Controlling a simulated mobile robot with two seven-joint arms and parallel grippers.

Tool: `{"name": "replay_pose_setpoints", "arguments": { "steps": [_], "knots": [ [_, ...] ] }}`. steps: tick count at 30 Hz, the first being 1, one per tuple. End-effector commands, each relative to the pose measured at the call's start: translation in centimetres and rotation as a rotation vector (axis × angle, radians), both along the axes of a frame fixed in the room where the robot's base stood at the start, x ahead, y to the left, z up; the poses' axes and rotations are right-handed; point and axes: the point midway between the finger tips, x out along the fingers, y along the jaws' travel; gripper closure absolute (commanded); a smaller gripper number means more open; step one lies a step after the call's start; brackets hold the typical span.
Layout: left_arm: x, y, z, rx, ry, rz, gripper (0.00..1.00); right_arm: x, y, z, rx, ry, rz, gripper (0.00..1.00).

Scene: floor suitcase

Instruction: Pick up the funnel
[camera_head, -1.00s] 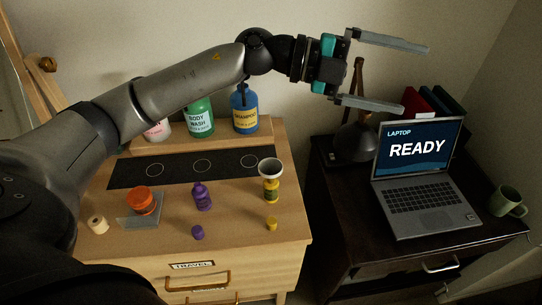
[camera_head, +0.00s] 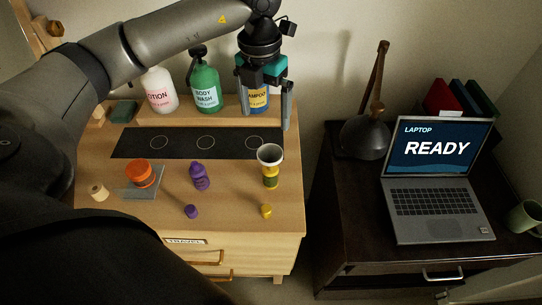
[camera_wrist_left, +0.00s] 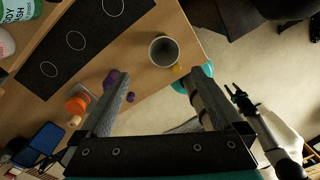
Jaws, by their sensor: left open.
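The funnel (camera_head: 269,153) is a pale cone with its wide mouth up, standing in the neck of a yellow bottle (camera_head: 270,179) on the wooden cabinet top. My left gripper (camera_head: 265,121) is open and empty, fingers pointing down, above and slightly behind the funnel. In the left wrist view the funnel (camera_wrist_left: 164,50) lies ahead, beyond the gap between the two fingertips (camera_wrist_left: 160,73). What looks like my right gripper (camera_wrist_left: 236,93) shows small and dark at the right of that view; its jaws are unclear.
A purple bottle (camera_head: 200,177), orange jar (camera_head: 139,173) and small caps stand left and in front. Large lotion (camera_head: 160,91), body wash (camera_head: 205,87) and shampoo (camera_head: 258,98) bottles stand on a raised shelf behind. A lamp (camera_head: 366,137) and laptop (camera_head: 440,185) are on the right.

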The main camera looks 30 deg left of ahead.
Motion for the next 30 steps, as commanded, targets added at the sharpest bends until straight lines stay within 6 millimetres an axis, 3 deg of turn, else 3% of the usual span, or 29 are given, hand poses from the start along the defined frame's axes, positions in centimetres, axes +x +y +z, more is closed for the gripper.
{"name": "replay_pose_setpoints", "arguments": {
  "steps": [9, 17, 25, 30],
  "knots": [
    [-0.1, -0.4, -6.6, -0.004, 0.005, 0.0, 0.0, -0.1, 0.0, 0.0, 0.0, 0.001, 0.0, 0.5],
    [-0.1, -0.6, -8.6, -0.005, 0.003, -0.001, 0.0, -0.1, 0.0, 0.1, 0.0, 0.002, 0.0, 0.5],
    [-0.2, -1.3, -12.3, -0.006, 0.003, 0.0, 0.0, -0.1, 0.0, 0.4, -0.001, 0.002, 0.001, 0.5],
    [-0.2, -1.4, -13.4, -0.005, 0.001, -0.001, 0.0, -0.1, 0.0, 0.4, 0.001, 0.002, 0.0, 0.5]
  ]
}}
